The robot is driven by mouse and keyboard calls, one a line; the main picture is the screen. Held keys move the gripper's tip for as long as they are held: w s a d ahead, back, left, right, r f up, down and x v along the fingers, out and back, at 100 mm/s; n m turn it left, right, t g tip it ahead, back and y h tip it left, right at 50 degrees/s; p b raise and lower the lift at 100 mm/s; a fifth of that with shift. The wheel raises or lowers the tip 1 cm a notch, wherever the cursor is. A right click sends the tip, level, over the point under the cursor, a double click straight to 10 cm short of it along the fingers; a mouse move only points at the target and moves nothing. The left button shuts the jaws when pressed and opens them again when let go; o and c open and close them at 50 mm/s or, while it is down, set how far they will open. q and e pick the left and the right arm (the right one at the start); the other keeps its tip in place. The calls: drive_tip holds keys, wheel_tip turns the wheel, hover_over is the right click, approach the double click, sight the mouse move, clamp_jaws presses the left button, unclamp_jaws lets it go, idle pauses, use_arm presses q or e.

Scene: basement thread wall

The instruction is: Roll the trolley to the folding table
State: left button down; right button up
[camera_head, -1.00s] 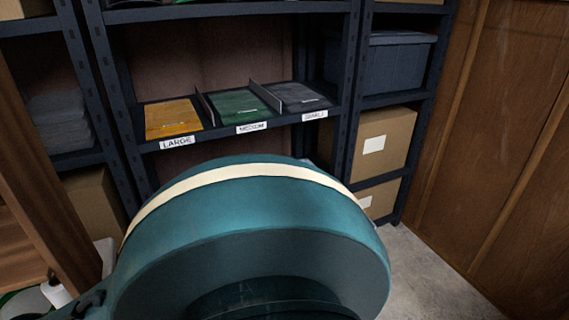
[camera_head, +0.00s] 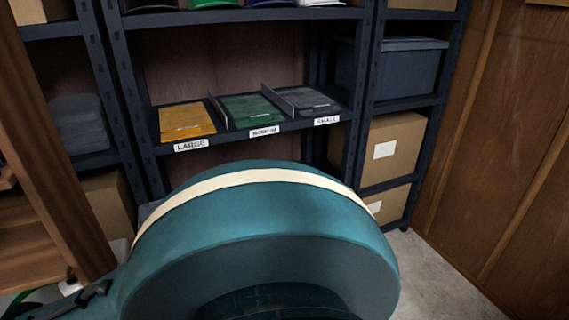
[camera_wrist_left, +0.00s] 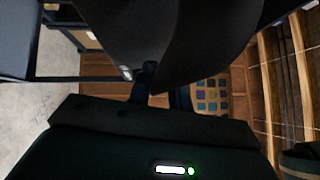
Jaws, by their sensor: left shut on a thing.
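My left gripper (camera_wrist_left: 146,78) shows only as dark parts in the left wrist view, above its dark housing. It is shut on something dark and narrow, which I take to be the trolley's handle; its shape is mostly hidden. The rest of the trolley is not clearly seen in either view. I cannot make out the folding table in the head view. My right gripper is not in view.
Blue metal shelving stands ahead, with a tray of orange packs (camera_head: 186,121), green packs (camera_head: 250,109) and grey packs (camera_head: 305,100). A cardboard box (camera_head: 392,148) sits at right. A brown wooden upright (camera_head: 55,165) stands at left. Bare concrete floor (camera_head: 445,275) shows at lower right.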

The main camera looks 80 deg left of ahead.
use_arm(q)
drive_tip(key=c, duration=1.4)
unclamp_jaws()
drive_tip(key=shift+s, duration=0.3)
drive_tip(key=shift+c, duration=0.2)
drive_tip(key=shift+o, duration=0.7)
drive_tip(key=shift+w, duration=0.1)
